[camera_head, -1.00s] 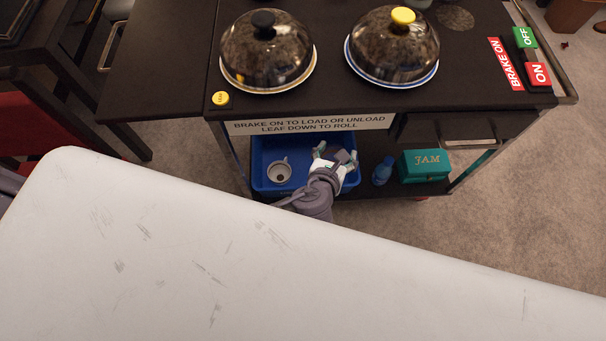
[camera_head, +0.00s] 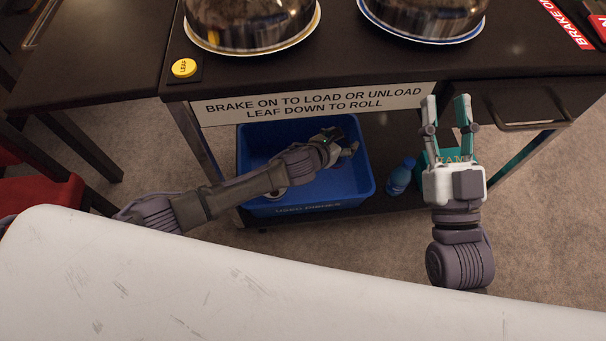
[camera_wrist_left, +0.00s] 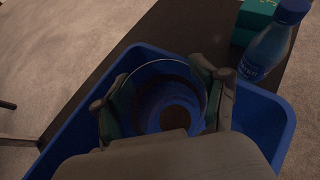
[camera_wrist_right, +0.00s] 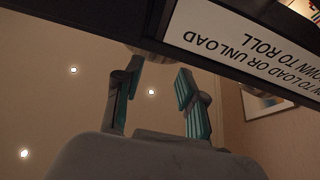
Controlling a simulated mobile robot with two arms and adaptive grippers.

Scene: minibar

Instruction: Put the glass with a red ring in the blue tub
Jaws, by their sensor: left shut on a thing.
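The blue tub (camera_head: 352,197) stands on the cart's lower shelf; its wall also shows in the left wrist view (camera_wrist_left: 268,112). My left gripper (camera_head: 348,150) reaches down into the right part of the tub. In the left wrist view my left gripper (camera_wrist_left: 166,100) is shut on a clear glass (camera_wrist_left: 150,92), whose round rim shows between the fingers with blue tub behind it. I cannot make out a red ring. Whether the glass touches the tub floor is unclear. My right gripper (camera_head: 447,108) is open and empty in front of the cart, right of the tub.
A blue bottle (camera_head: 400,178) and a teal jam box (camera_head: 432,156) stand right of the tub. The cart top (camera_head: 340,62) overhangs the shelf. A white surface (camera_head: 250,290) fills the foreground.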

